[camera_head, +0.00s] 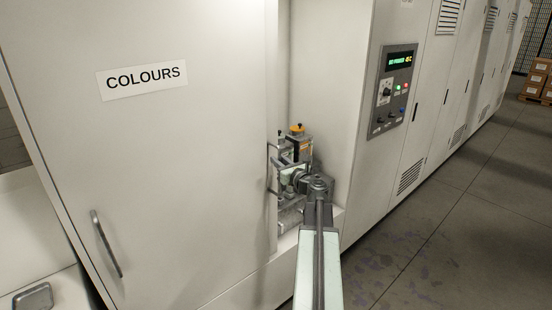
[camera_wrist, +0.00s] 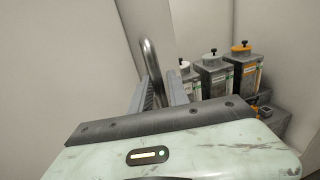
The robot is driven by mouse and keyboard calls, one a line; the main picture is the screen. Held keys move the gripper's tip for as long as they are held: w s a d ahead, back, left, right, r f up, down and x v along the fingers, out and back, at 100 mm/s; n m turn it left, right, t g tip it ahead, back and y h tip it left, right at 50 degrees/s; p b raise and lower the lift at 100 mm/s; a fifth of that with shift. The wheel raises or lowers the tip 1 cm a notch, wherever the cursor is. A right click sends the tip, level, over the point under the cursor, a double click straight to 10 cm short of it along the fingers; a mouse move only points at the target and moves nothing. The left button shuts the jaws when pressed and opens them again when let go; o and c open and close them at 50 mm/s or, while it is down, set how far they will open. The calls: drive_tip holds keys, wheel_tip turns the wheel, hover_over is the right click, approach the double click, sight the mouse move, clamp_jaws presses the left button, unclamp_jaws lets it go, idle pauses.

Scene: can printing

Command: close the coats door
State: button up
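No label reading "coats" shows in either view. In the head view a slim bar handle (camera_head: 269,168) stands at the right edge of the white front, beside an open recess. In the wrist view a curved metal handle (camera_wrist: 148,52) rises in front of a pale panel (camera_wrist: 75,60). My gripper (camera_head: 290,178) reaches to the recess edge by this handle. In the wrist view the fingers of my gripper (camera_wrist: 162,88) stand apart, with the handle at their tips. I cannot tell whether they touch it.
The closed COLOURS door (camera_head: 150,170) fills the left, with its own handle (camera_head: 106,244). Several capped containers (camera_wrist: 215,75) stand in the recess to the right of my fingers. A control panel (camera_head: 391,90) is on the cabinet to the right. The floor (camera_head: 440,220) at right is clear.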

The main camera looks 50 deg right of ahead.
drive_tip(key=x, duration=0.2)
drive_tip(key=shift+w, duration=0.35)
clamp_jaws()
drive_tip(key=shift+s, duration=0.1)
idle(0.9)
